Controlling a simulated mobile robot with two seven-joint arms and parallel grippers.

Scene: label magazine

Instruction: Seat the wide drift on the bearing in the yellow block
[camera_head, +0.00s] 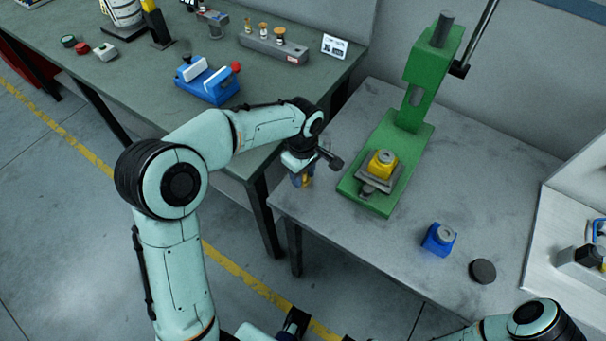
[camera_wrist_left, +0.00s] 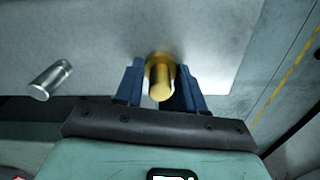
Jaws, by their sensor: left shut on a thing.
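My left gripper (camera_head: 302,178) hangs at the left edge of the grey table. In the left wrist view its blue fingers (camera_wrist_left: 160,85) are shut on a brass-coloured cylindrical drift (camera_wrist_left: 161,90). The drift also shows as a small yellow tip below the hand in the head view. The yellow block (camera_head: 388,170) stands on the base of the green press (camera_head: 382,205), right of my left gripper and apart from it. A grey ring, the bearing (camera_head: 383,157), shows on top of the block. My right arm enters at the lower right; its fingers cannot be made out.
A blue block (camera_head: 438,240) with a grey ring and a dark disc (camera_head: 482,271) stand on the table's right part. A rack (camera_head: 270,48) with several pegs and a blue fixture (camera_head: 207,82) are on the green bench. A silver cylinder (camera_wrist_left: 50,80) shows in the left wrist view.

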